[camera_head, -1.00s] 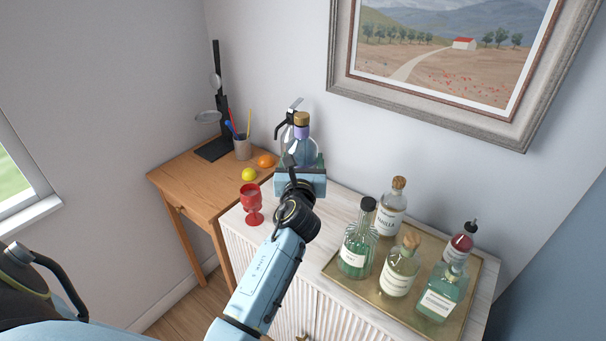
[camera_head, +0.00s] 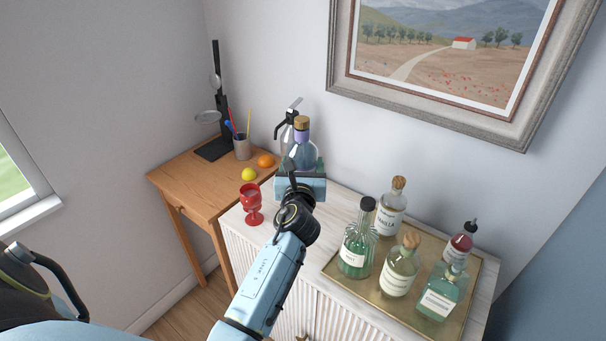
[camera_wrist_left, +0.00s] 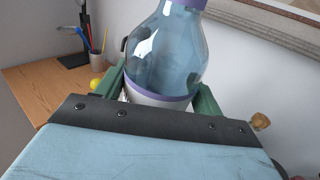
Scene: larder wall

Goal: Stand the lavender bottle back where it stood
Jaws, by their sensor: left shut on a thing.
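The lavender bottle (camera_head: 303,152) is clear bluish glass with a lavender neck band and a cork. It stands upright over the far left end of the white cabinet top. My left gripper (camera_head: 301,172) is shut on it, seen from behind. In the left wrist view the bottle (camera_wrist_left: 165,55) sits between the two green fingers of the gripper (camera_wrist_left: 160,88), with a white and lavender band low on its body. Its base is hidden by the gripper, so I cannot tell whether it touches the cabinet. My right gripper is not in view.
A glass bottle with a black handle (camera_head: 287,134) stands close behind the held one. A red goblet (camera_head: 251,204) is at the cabinet's left front. A brass tray (camera_head: 410,318) with several bottles stands right. A lemon (camera_head: 249,174) and orange (camera_head: 265,161) lie on the desk (camera_head: 192,188).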

